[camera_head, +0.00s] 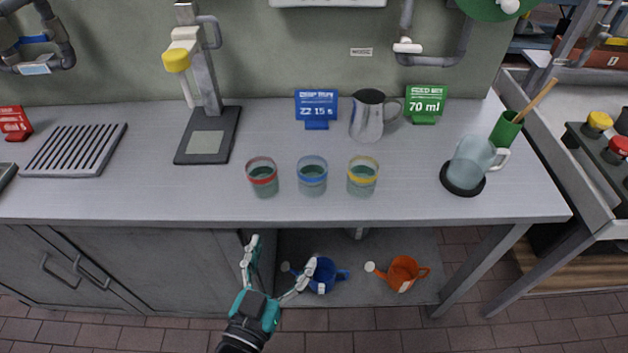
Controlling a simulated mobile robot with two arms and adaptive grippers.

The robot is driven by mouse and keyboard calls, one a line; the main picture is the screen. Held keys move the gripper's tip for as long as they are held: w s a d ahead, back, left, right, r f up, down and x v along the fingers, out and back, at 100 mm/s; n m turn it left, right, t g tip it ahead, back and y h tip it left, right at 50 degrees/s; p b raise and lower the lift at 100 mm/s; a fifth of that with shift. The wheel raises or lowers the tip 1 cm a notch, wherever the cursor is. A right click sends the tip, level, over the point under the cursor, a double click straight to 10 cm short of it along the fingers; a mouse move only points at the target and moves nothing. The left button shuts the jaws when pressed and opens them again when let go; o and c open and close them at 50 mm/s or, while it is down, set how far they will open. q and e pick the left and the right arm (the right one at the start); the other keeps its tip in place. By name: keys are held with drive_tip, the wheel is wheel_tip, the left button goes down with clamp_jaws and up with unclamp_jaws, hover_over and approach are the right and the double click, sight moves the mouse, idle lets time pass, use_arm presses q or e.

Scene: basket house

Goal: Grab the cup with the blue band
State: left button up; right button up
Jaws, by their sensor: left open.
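The cup with the blue band (312,176) stands upright on the counter, in the middle of a row of clear cups. A cup with a red band (262,178) is to its left and a cup with a yellow band (362,177) to its right, with small gaps between them. My left gripper (282,254) shows at the lower middle, in front of the counter's front edge and apart from the cups. Its fingers are spread and nothing is between them. My right gripper is out of view.
The counter (400,203) is bare in front of the cups. Behind them stand a blue sign (317,105), a metal pitcher (367,118) and a green sign (425,104). A glass jug (471,160) is at right. Blue (322,275) and orange (403,272) watering cans sit below.

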use_arm(q)
wheel_tip(320, 180, up, 4)
drive_tip(key=f, duration=0.1)
drive_tip(key=b, duration=0.1)
approach(307, 185)
drive_tip(key=shift+t, duration=0.4)
drive_tip(key=x, duration=0.6)
drive_tip(key=shift+w+d+f, duration=0.1)
drive_tip(key=shift+w+f, duration=0.1)
drive_tip(key=shift+f, duration=0.15)
drive_tip(key=shift+w+d, duration=0.15)
drive_tip(key=shift+w, duration=0.25)
drive_tip(key=b+x, duration=0.1)
drive_tip(key=x, duration=0.4)
drive_tip(key=shift+d+b, duration=0.1)
drive_tip(key=shift+b, duration=0.2)
drive_tip(key=shift+s+r, duration=0.1)
drive_tip(key=shift+s, duration=0.05)
drive_tip(key=shift+c, duration=0.6)
drive_tip(key=c, duration=1.3)
drive_tip(key=shift+c, duration=1.4)
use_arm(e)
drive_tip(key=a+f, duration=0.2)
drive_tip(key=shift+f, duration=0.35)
